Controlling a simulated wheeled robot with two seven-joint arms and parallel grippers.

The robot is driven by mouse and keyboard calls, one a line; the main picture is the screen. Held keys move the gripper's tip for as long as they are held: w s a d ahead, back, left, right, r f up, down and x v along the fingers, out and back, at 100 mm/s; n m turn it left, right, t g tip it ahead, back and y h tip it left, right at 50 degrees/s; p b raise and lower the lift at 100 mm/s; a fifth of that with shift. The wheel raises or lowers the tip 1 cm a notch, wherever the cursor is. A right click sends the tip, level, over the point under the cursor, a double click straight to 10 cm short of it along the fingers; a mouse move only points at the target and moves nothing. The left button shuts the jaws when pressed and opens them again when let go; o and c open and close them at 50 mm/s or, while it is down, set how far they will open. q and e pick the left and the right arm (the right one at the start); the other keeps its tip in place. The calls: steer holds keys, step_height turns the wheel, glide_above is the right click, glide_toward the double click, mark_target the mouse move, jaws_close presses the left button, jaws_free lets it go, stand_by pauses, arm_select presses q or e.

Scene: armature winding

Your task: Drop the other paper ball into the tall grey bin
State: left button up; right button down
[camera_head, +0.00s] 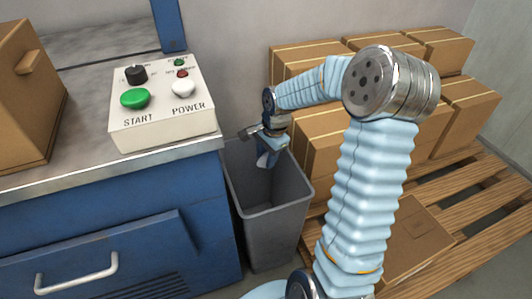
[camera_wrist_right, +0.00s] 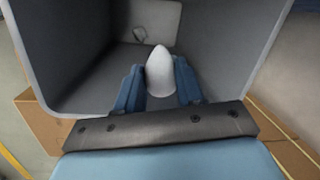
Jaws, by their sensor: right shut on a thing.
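The tall grey bin (camera_head: 270,225) stands on the floor between the blue bench and the stacked boxes, its top open. My right gripper (camera_head: 266,160) points down at the bin's mouth, over its back part. In the right wrist view, the gripper's blue fingers (camera_wrist_right: 160,84) are shut on a white rounded thing, which I take for the paper ball (camera_wrist_right: 159,70). The bin's inside walls (camera_wrist_right: 228,50) surround it in that view. A paler patch with a small dim round shape shows deeper in the bin, too unclear to name. My left gripper is out of view.
A control box (camera_head: 165,122) with START and POWER buttons sits on the blue bench (camera_head: 110,230) to the left. A cardboard box (camera_head: 25,100) stands at the bench's far left. Several cartons (camera_head: 310,60) are stacked on a wooden pallet (camera_head: 475,200) behind and right of the bin.

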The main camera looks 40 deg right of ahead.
steer(key=shift+f, duration=0.35)
steer(key=c, duration=0.6)
jaws_free()
steer(key=r, duration=0.4)
steer(key=s+d+r+p, duration=0.1)
steer(key=r, duration=0.4)
steer(key=s+r, duration=0.1)
steer(key=r, duration=0.3)
steer(key=shift+d+r, duration=0.15)
steer(key=shift+r, duration=0.2)
